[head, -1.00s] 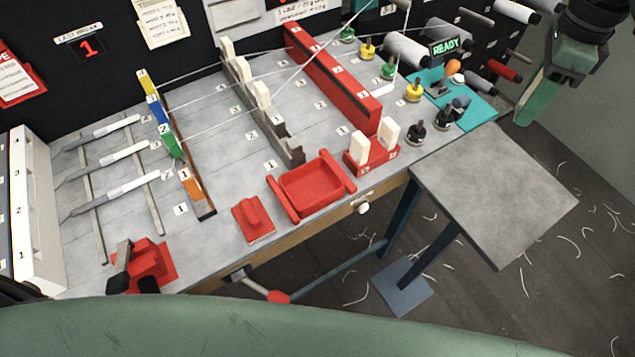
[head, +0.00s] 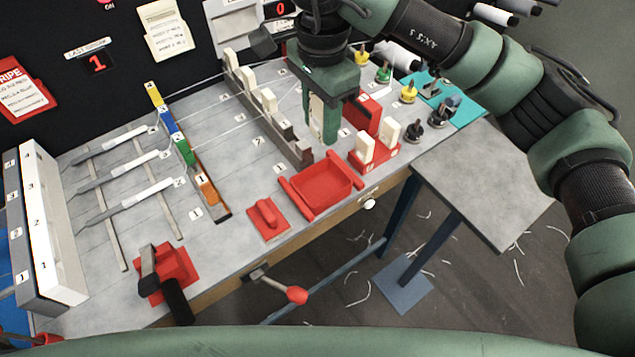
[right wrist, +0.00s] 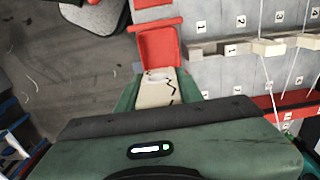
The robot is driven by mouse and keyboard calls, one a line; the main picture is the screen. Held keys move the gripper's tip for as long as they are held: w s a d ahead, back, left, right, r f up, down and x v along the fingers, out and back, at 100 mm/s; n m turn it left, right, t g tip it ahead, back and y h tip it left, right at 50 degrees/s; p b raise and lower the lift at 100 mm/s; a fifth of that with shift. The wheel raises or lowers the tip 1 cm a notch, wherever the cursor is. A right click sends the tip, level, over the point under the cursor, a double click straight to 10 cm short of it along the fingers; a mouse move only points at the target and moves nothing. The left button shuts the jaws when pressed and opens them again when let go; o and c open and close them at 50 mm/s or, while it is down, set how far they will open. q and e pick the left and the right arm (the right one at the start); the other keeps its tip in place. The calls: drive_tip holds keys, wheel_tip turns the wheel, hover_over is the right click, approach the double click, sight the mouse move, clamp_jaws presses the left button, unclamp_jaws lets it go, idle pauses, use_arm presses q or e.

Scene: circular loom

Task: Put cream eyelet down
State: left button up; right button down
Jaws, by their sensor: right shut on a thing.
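My right gripper (head: 322,130) points down above the bench, over the far side of the red tray (head: 325,185). It is shut on a cream eyelet (right wrist: 158,92), which sits between the green fingers in the right wrist view. A black zigzag line like a crack runs over its face. In that view the red tray (right wrist: 158,45) lies just beyond the eyelet. In the head view the fingers hide most of the eyelet. My left gripper is not in view.
A grey rail (head: 290,148) with several cream eyelets stands left of the gripper. A red stand (head: 375,163) with two cream eyelets is to the right. A red block with a handle (head: 268,218) lies left of the tray. A grey side table (head: 490,190) is bare.

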sight(321, 190)
wheel_tip(321, 190, down, 17)
drive_tip(key=p, duration=0.5)
drive_tip(key=shift+d+f, duration=0.1)
drive_tip(key=shift+f, duration=0.1)
drive_tip(key=shift+f, duration=0.1)
drive_tip(key=shift+f, duration=0.1)
drive_tip(key=c, duration=1.2)
unclamp_jaws()
drive_tip(key=shift+c, duration=0.2)
drive_tip(key=shift+o, duration=0.2)
